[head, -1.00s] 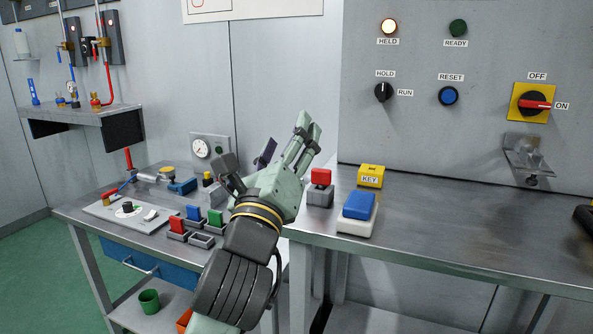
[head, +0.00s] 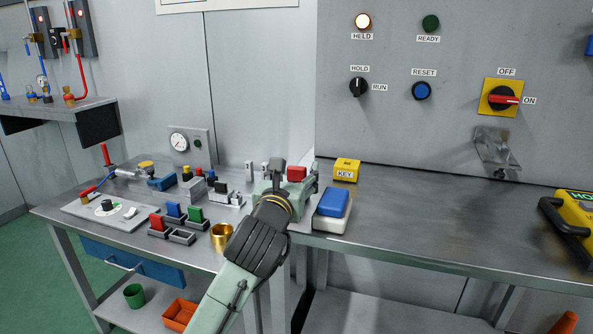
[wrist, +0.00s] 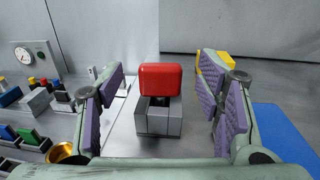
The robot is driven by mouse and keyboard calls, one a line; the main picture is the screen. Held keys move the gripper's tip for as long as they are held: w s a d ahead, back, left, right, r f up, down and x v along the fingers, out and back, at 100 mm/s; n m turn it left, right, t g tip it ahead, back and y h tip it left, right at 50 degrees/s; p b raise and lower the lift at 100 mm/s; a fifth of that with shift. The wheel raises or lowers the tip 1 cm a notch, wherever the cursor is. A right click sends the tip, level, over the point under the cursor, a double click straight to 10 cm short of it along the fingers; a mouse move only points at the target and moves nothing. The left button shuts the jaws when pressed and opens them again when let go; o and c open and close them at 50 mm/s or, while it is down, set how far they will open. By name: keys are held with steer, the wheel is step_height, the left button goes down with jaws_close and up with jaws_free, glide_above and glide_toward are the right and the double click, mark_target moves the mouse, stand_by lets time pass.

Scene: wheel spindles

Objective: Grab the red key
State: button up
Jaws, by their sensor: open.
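A red key (wrist: 160,79) stands upright in a small grey holder (wrist: 158,119) on the metal bench. It also shows in the head view (head: 297,174), just left of the yellow KEY block (head: 346,170). My gripper (wrist: 160,90) is open, with its purple-padded fingers on either side of the red key. Gaps show between the key and both pads, so neither appears to touch it. In the head view my gripper (head: 295,181) is low over the bench and hides the holder. Another red block (head: 157,222) stands in a row of grey holders at left.
A blue-and-white block (head: 333,206) lies close to the right of my gripper. A brass cup (head: 221,236) stands to the left of my wrist. A yellow case (head: 575,220) is at the far right. The bench between is clear.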

steer(key=shift+x, duration=1.45)
steer(key=shift+c, duration=0.4)
steer(key=c, duration=1.2)
steer(key=shift+o, duration=0.2)
steer(key=shift+r, duration=0.15)
